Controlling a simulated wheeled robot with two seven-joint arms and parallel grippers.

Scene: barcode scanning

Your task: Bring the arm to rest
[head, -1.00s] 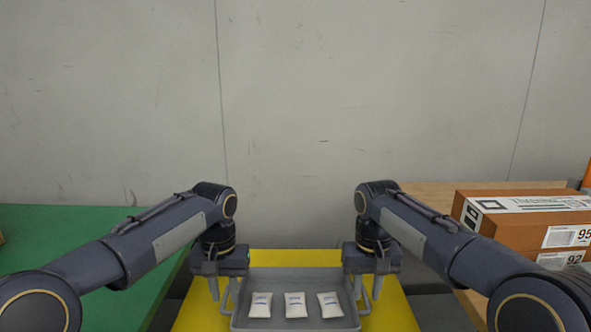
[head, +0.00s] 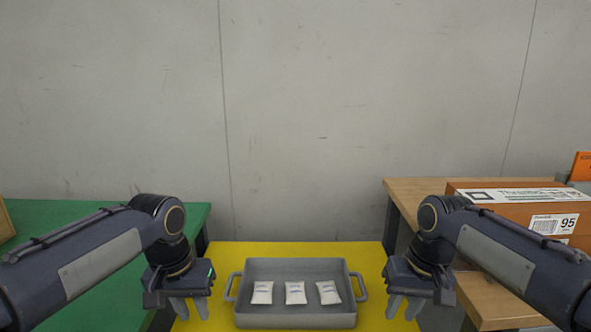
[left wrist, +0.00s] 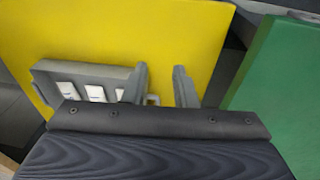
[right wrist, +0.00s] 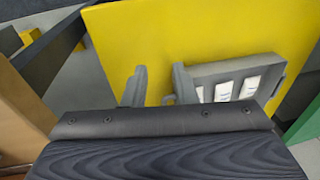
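My left gripper (head: 189,307) is open and empty, to the left of the grey tray (head: 297,322) and apart from its handle. In the left wrist view its two fingers (left wrist: 160,84) stand apart with nothing between them but the view of the tray handle beyond. My right gripper (head: 406,305) is open and empty, to the right of the tray, apart from its handle. In the right wrist view its fingers (right wrist: 158,84) are also spread. The tray rests on the yellow table and holds three small white packets, the middle one (head: 295,292) among them.
The yellow table (head: 300,249) lies ahead, with a plain wall behind it. A green table (head: 60,217) is at the left. A wooden table (head: 415,190) at the right carries brown boxes (head: 535,220) with labels. Gaps separate the tables.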

